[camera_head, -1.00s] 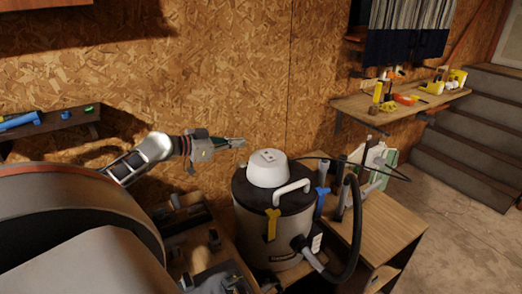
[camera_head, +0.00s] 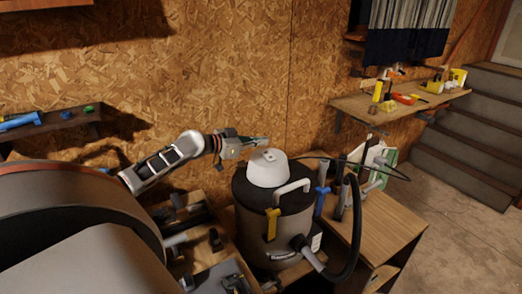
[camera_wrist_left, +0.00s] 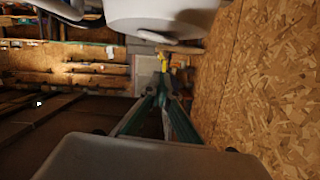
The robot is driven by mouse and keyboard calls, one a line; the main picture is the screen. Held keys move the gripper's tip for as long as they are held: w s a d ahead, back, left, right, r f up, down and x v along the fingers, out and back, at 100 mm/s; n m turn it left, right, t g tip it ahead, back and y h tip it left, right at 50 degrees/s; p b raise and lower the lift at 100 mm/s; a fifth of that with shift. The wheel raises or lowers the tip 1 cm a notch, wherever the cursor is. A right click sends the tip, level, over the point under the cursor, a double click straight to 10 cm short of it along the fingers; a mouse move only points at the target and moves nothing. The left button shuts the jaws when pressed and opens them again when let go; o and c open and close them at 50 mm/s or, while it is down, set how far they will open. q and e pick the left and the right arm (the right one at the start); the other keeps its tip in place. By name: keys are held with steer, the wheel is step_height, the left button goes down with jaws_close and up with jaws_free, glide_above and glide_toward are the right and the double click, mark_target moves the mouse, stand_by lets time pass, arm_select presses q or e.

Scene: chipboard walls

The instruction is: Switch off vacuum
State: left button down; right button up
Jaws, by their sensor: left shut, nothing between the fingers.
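The vacuum (camera_head: 275,220) is a grey drum with a black lid and a white domed top (camera_head: 268,168). A small switch plate (camera_head: 269,155) shows on the dome, but its position is too small to tell. My left gripper (camera_head: 262,140) is shut and empty, just above and behind the dome, near the wall. In the left wrist view the shut fingers (camera_wrist_left: 163,85) point past the white dome (camera_wrist_left: 160,18), which fills the top of the picture. My right gripper is not in view.
The vacuum stands beside a wooden cabinet (camera_head: 385,225). The chipboard wall (camera_head: 220,70) is close behind my left gripper. A shelf (camera_head: 400,108) with small tools hangs at the right, near grey steps (camera_head: 470,150). A dark shelf (camera_head: 60,125) is at the left.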

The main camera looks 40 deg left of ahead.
mark_target(261, 157)
arm_select(q)
steer(key=shift+w+a+f, duration=0.1)
steer(key=shift+f, duration=0.95)
steer(key=shift+w+a+f, duration=0.1)
steer(key=shift+f, duration=0.9)
